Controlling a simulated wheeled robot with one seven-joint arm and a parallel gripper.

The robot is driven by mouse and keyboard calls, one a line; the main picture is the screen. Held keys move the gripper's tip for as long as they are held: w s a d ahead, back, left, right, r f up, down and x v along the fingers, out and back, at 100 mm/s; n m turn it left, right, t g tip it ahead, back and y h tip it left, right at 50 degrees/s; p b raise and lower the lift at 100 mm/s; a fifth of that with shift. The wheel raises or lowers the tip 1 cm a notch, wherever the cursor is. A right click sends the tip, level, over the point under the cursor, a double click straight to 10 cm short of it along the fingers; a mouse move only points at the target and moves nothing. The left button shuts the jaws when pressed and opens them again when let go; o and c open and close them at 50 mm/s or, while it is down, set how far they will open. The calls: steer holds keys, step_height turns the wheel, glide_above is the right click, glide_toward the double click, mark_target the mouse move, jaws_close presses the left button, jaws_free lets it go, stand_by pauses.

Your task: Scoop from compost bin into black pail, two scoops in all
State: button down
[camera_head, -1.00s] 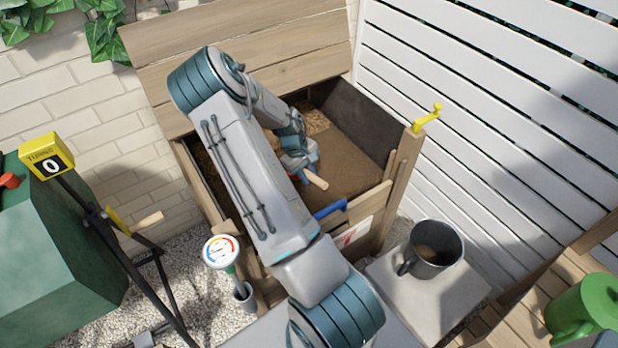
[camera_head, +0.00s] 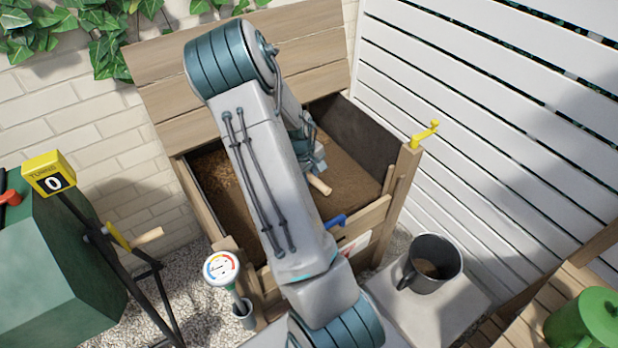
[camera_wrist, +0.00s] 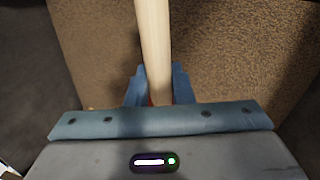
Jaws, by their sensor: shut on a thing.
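The compost bin (camera_head: 408,170) is a wooden box with its lid raised, holding brown compost (camera_head: 352,178). My gripper (camera_wrist: 158,88) is shut on a pale wooden handle (camera_wrist: 153,40); the handle's end (camera_head: 320,185) also shows in the head view, inside the bin. The tool's working end is hidden in both views, so I cannot tell whether it carries compost. The black pail (camera_head: 436,262) stands upright on a pale slab right of the bin, with some brown material in its bottom.
A yellow crank (camera_head: 425,134) sits on the bin's right corner post. A dial thermometer (camera_head: 221,268) stands at the bin's front left. A green tumbler (camera_head: 50,250) with a yellow counter reading 0 is at left. A green watering can (camera_head: 585,320) is at lower right.

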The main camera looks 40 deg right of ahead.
step_height(320, 180, up, 17)
steer(key=s+t+p, duration=0.1)
steer(key=p, duration=0.7)
steer(key=shift+s, duration=0.4)
stand_by(0.7)
